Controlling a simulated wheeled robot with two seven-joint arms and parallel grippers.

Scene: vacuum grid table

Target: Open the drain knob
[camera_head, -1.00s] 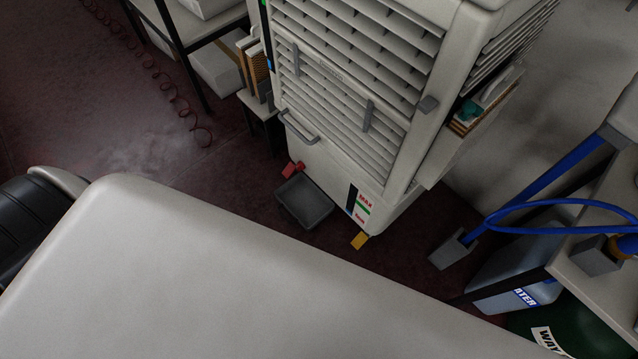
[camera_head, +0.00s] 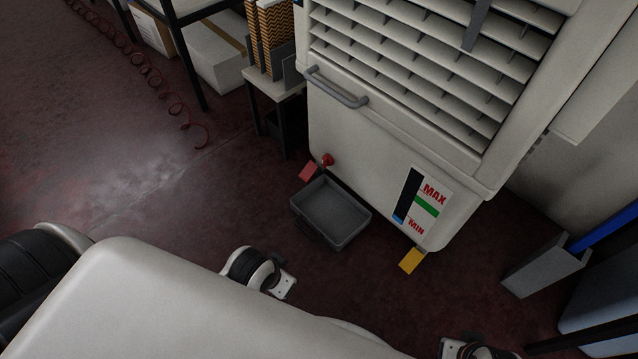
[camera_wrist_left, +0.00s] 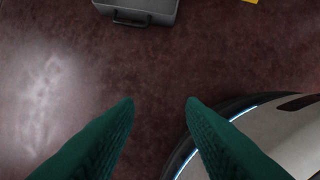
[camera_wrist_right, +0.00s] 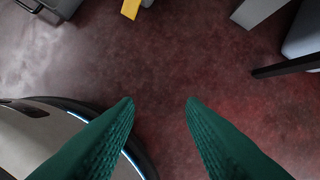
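The drain knob (camera_head: 327,160) is a small red knob low on the left side of the white cooler unit (camera_head: 345,130). A red flap-like piece (camera_head: 309,171) sits beside it. A grey tray (camera_head: 332,238) lies on the floor just below the knob. In the left wrist view my left gripper (camera_wrist_left: 160,102) is open and empty above the floor, with the tray (camera_wrist_left: 136,14) at the top edge. In the right wrist view my right gripper (camera_wrist_right: 160,102) is open and empty above the floor. Both are apart from the knob. In the head view only parts of my arms show; the fingertips are hidden.
A yellow piece (camera_head: 411,261) sticks out at the cooler's bottom corner. A small side table (camera_head: 272,88) stands left of the cooler. A coiled red cable (camera_head: 160,118) lies on the floor. Open floor lies left of the tray.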

